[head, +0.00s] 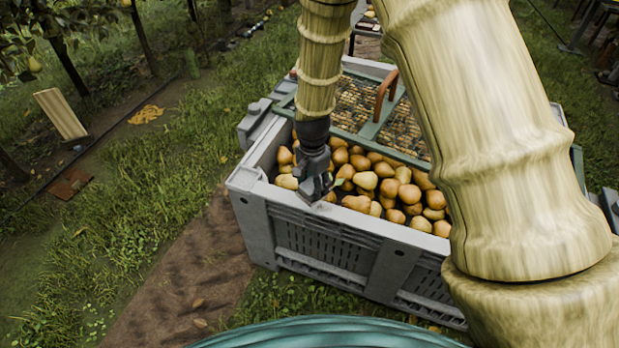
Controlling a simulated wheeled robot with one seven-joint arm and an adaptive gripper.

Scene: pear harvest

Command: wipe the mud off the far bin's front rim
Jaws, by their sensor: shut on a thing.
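A grey slatted bin (253,228) full of pears stands in the middle of the head view. Its front rim (272,191) slopes down to the right, and my arm covers its right end. My gripper (318,192) points down at the front rim, near the left half of the bin. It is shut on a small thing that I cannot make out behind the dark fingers. I cannot tell whether it touches the rim. No mud shows clearly on the visible rim; the part at the gripper is partly hidden.
Pears (388,187) fill the bin behind the rim. Grass and a bare dirt strip (190,275) lie open to the left. A tilted wooden board (60,114) stands farther left.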

